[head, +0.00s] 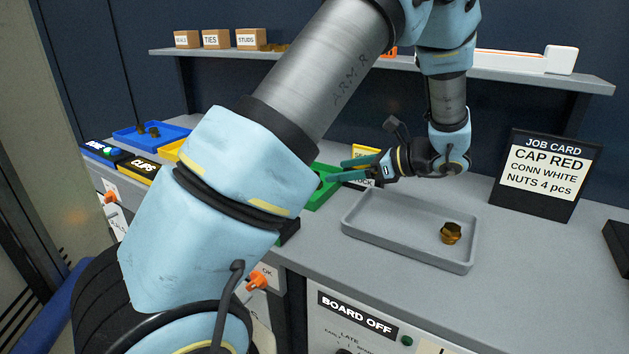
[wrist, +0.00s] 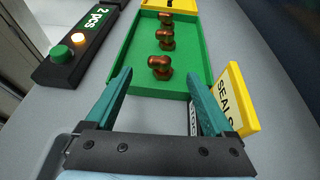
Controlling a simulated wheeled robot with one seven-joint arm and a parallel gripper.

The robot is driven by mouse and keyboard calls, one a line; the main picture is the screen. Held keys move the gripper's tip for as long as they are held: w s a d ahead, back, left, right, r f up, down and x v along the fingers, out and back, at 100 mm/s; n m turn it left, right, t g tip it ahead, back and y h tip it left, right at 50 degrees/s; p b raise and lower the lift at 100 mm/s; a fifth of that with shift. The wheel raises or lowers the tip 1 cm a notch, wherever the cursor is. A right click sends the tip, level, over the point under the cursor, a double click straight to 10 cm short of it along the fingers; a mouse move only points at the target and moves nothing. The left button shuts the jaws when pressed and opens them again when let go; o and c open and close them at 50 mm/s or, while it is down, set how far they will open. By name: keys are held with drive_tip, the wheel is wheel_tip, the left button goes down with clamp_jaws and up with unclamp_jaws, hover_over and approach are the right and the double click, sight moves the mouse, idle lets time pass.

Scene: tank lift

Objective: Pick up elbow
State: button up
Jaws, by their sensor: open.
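Three copper-brown fittings stand in a row in a green tray (wrist: 188,55) in the wrist view; the nearest fitting (wrist: 160,68) is in line with the gap between my fingers. They look like small pipe pieces, and I cannot tell for sure that they are elbows. My gripper (wrist: 160,88) is open and empty, its teal fingers pointing toward the tray's near end. In the head view my gripper (head: 346,170) is over the bench beside the green tray (head: 325,190), which my arm largely hides along with its fittings.
A grey tray (head: 398,246) holds a brass-coloured fitting (head: 451,233). A yellow SEALS sign (wrist: 234,98) stands close to my right finger. A button box (wrist: 75,50) is left of the green tray. A job card (head: 540,172) stands at the back right.

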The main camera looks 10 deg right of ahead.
drive_tip(key=p+x, duration=0.2)
drive_tip(key=x, duration=0.5)
drive_tip(key=shift+a+f, duration=0.1)
drive_tip(key=shift+f, duration=0.05)
drive_tip(key=shift+c, duration=0.2)
clamp_jaws()
idle(0.4)
